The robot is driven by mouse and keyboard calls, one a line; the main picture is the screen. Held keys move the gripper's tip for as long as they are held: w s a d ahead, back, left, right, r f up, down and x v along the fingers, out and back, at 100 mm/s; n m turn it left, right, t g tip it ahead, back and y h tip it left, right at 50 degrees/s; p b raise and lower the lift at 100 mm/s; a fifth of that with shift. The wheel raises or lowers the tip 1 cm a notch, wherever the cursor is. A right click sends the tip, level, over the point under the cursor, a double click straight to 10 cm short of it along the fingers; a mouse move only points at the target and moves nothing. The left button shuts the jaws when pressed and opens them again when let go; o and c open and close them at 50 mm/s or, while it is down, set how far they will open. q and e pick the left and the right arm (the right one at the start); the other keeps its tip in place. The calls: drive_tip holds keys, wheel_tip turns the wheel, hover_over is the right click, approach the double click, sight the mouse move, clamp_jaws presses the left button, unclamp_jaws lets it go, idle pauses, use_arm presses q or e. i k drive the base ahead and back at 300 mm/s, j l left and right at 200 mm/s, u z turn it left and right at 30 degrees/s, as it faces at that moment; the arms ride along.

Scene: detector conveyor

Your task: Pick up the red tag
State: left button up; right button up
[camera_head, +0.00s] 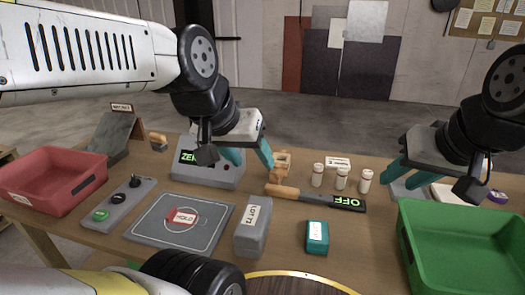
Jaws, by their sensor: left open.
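The red tag (173,214) lies on a grey square pad (143,231) with a white outline, left of centre on the table. It has a white label with small lettering, and nothing covers it. My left gripper (250,158) is open, its teal fingers apart, up and to the right of the tag, by the grey box with the green display. It is clear of the tag. My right gripper (415,178) hangs at the right, near the green bin and far from the tag; its finger gap is unclear.
A red bin (48,184) and a button panel (124,205) stand left of the pad. A grey block (252,232), teal box (317,238) and wand marked OFF (318,198) lie right of it. Several white bottles (341,180) stand behind. A green bin (465,240) is at the right.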

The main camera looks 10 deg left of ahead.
sight(175, 217)
drive_tip(key=j+u, duration=0.45)
drive_tip(key=u, duration=0.2)
drive_tip(key=j+u, duration=0.35)
drive_tip(key=k+l, duration=0.05)
